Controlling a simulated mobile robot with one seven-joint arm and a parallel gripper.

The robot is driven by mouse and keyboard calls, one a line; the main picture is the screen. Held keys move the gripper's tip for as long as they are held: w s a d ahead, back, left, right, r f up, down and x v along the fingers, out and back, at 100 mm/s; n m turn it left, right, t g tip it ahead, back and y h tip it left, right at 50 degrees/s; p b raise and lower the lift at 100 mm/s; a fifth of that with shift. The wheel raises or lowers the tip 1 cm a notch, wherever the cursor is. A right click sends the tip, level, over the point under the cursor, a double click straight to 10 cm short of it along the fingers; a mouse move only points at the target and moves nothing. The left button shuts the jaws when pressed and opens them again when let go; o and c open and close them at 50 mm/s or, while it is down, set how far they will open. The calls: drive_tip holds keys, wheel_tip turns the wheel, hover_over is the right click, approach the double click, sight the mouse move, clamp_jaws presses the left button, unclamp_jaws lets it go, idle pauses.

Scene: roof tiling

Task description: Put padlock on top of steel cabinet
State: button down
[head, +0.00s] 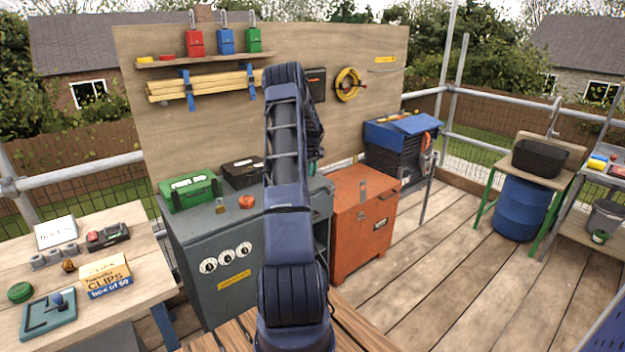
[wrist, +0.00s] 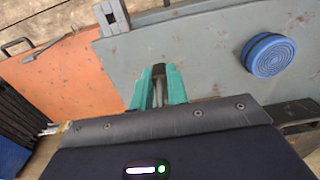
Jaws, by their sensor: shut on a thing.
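The steel cabinet (head: 185,240) is grey, with round white dials and a yellow label on its front. In the wrist view, a grey surface, likely its top (wrist: 205,50), fills the middle and right. My gripper (wrist: 158,85) has teal fingers shut on a small dark grey thing (wrist: 158,72) over this surface. Most of the held thing is hidden between the fingers, so I cannot tell if it is a padlock. A small brass padlock (head: 220,206) stands on the cabinet top.
The cabinet top also bears a green case (head: 190,194), a black case (head: 242,174) and an orange thing (head: 246,202). A blue round thing (wrist: 269,55) shows near the gripper. An orange chest (head: 360,225) stands to the right. Red, blue and green padlock-like things stand on the shelf (head: 180,62).

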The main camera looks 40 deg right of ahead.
sight(313, 184)
drive_tip(key=shift+f, duration=2.25)
drive_tip(key=shift+f, duration=0.15)
drive_tip(key=c, duration=1.4)
unclamp_jaws()
drive_tip(key=shift+o, duration=0.2)
